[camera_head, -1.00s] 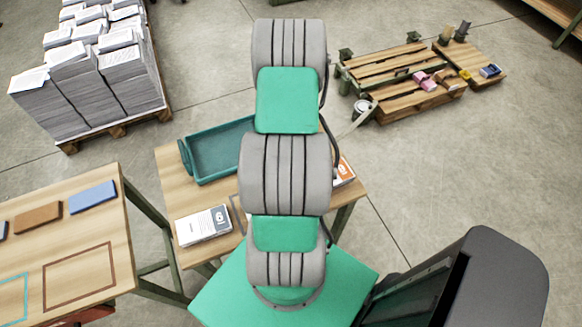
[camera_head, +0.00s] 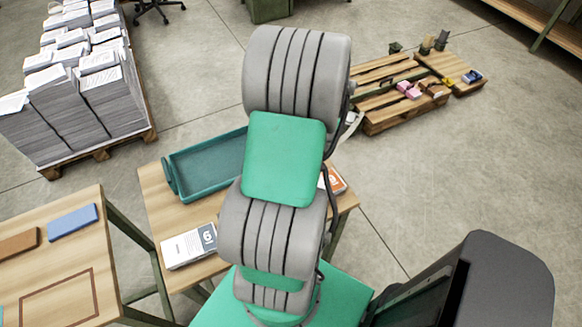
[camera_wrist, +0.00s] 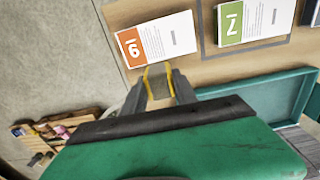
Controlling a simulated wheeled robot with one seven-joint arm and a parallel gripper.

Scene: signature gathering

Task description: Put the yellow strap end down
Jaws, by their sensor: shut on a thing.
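My gripper (camera_wrist: 159,84) shows in the wrist view with its fingers close together above the edge of a wooden table. Thin yellow parts (camera_wrist: 170,77) show at the fingertips. I take them for the yellow strap end in the grip, but the strap's shape and length are hard to make out. An orange-marked pack of paper (camera_wrist: 155,40) lies on the table just beyond the fingertips. A pale strip (camera_head: 350,129) shows beside my arm there.
A teal tray (camera_head: 171,185) and a grey-marked pack (camera_head: 188,246) stand on the table, with a green-marked pack (camera_wrist: 249,22) nearby. A low wooden pallet (camera_head: 385,121) with small coloured items stands at the back right. Paper stacks (camera_head: 75,95) fill a pallet at the left.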

